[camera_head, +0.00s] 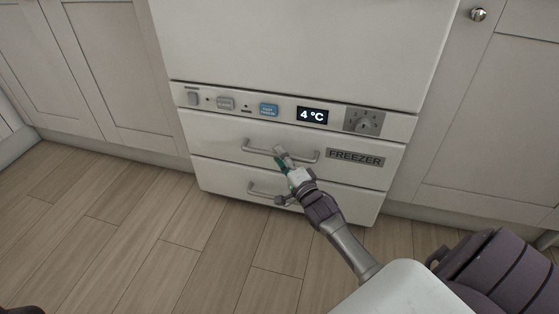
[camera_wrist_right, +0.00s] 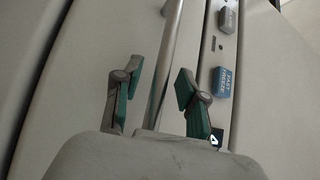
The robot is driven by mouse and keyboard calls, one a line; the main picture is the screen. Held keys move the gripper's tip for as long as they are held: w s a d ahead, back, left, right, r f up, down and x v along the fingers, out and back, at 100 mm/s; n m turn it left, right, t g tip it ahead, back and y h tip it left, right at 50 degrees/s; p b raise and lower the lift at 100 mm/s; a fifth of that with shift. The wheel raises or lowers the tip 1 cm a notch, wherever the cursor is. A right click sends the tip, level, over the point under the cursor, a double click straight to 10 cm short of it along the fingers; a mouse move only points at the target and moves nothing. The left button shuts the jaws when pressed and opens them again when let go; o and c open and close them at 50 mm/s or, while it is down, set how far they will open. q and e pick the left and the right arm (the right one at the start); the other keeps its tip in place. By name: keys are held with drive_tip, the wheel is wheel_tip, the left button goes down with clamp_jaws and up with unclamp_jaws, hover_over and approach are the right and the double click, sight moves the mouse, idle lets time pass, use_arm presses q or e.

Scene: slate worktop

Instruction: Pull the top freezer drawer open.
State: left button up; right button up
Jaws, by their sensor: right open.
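The top freezer drawer (camera_head: 222,145) has a white front with a FREEZER label (camera_head: 355,157) and looks shut. Its grey bar handle (camera_head: 256,149) runs across the front; my right gripper hides part of it. My right gripper (camera_head: 281,153) is at the handle's middle. In the right wrist view, its green-padded fingers (camera_wrist_right: 158,78) are open, with the handle bar (camera_wrist_right: 171,45) passing between them. A gap shows on each side of the bar; I cannot tell how deep it sits between the fingers. My left gripper is not in view.
A lower drawer (camera_head: 225,178) with a similar handle (camera_head: 262,193) is below, partly behind my right arm. Cabinets flank the appliance. The wooden floor (camera_head: 130,220) in front is clear on the left.

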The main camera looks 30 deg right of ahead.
drive_tip(key=shift+w+r, duration=0.1)
drive_tip(key=shift+w, duration=0.3)
drive_tip(key=shift+c, duration=0.3)
clamp_jaws()
